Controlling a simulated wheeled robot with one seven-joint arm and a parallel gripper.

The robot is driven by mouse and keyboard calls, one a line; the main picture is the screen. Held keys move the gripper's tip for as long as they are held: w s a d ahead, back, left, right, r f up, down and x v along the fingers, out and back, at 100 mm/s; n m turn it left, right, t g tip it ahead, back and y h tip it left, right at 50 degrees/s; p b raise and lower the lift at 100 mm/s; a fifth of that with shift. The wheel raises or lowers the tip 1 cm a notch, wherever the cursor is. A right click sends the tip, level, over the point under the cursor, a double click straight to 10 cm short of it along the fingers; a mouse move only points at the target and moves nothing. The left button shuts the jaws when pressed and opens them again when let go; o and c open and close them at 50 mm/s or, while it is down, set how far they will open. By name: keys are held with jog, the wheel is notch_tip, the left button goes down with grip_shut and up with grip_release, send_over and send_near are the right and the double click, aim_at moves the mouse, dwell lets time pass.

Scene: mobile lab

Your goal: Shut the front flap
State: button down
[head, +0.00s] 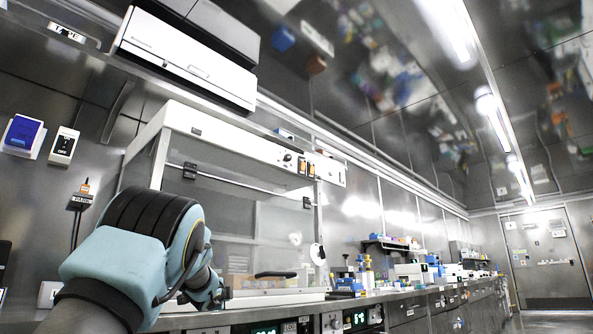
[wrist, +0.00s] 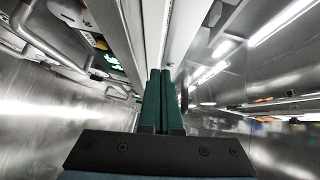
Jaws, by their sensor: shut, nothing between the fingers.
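The front flap (head: 262,240) is a clear panel on the white bench cabinet in the head view. Its hinges sit on a bar near the cabinet's top, and it hangs down from them. A black handle (head: 275,274) shows near its lower edge. I cannot tell whether the flap is fully against the frame. My gripper (head: 222,294) is low at the cabinet's front left, left of the handle and partly hidden by my arm. In the wrist view my gripper's two green fingers (wrist: 160,72) are together and empty, with a pale panel edge (wrist: 182,32) beyond them.
The metal bench (head: 400,291) runs away to the right with bottles and small instruments on it. Switches (head: 64,147) are on the left wall. Open floor and a door (head: 541,255) show at far right.

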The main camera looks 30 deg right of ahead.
jog(key=shift+w+a+f+t+b, duration=0.15)
jog(key=shift+w+a+b, duration=0.05)
jog(key=shift+w, duration=0.55)
jog(key=shift+w+a+f+t+b, duration=0.15)
jog(key=shift+w+a+b, duration=0.05)
jog(key=shift+w, duration=0.55)
jog(key=shift+s, duration=0.1)
